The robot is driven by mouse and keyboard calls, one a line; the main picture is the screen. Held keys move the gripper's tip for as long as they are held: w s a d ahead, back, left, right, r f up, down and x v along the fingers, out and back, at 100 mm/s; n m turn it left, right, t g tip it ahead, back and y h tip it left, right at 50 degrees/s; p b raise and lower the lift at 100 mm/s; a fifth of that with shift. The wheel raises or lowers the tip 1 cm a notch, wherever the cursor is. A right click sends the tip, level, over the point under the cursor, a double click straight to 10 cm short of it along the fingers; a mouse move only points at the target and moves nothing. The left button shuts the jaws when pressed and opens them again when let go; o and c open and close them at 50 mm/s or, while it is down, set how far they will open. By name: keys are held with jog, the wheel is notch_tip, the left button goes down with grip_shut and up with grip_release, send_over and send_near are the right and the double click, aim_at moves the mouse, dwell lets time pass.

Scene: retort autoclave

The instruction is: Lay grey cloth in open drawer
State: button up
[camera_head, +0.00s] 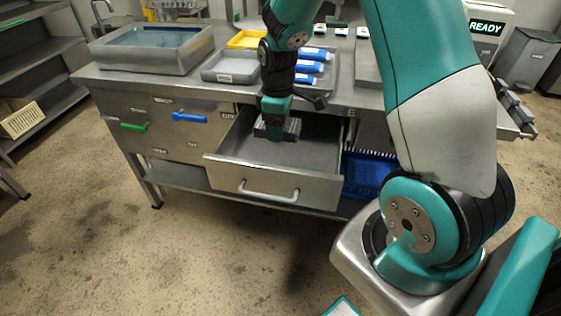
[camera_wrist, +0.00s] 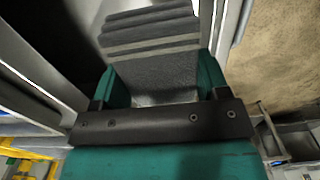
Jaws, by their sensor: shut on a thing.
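The open drawer (camera_head: 225,175) is pulled out from the steel bench, and its visible floor looks bare. My gripper (camera_head: 279,126) points down into the drawer space, toward its back left part. It is shut on the grey cloth, a folded dark grey piece with lighter stripes, which shows between the teal fingers in the wrist view (camera_wrist: 155,68). In the head view the cloth is small and dark at the fingertips. I cannot tell whether it touches the drawer floor.
On the bench stand a grey water basin (camera_head: 150,58), a grey tray (camera_head: 228,68), a yellow tray (camera_head: 246,40) and several blue-and-white tubes (camera_head: 310,66). A blue crate (camera_head: 366,176) sits below at right.

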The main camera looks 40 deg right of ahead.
notch_tip(320, 180, down, 14)
jog(key=shift+r, duration=0.1)
jog(key=shift+b, duration=0.3)
jog(key=shift+f, duration=0.2)
jog(key=o, duration=1)
jog(key=shift+r, duration=0.1)
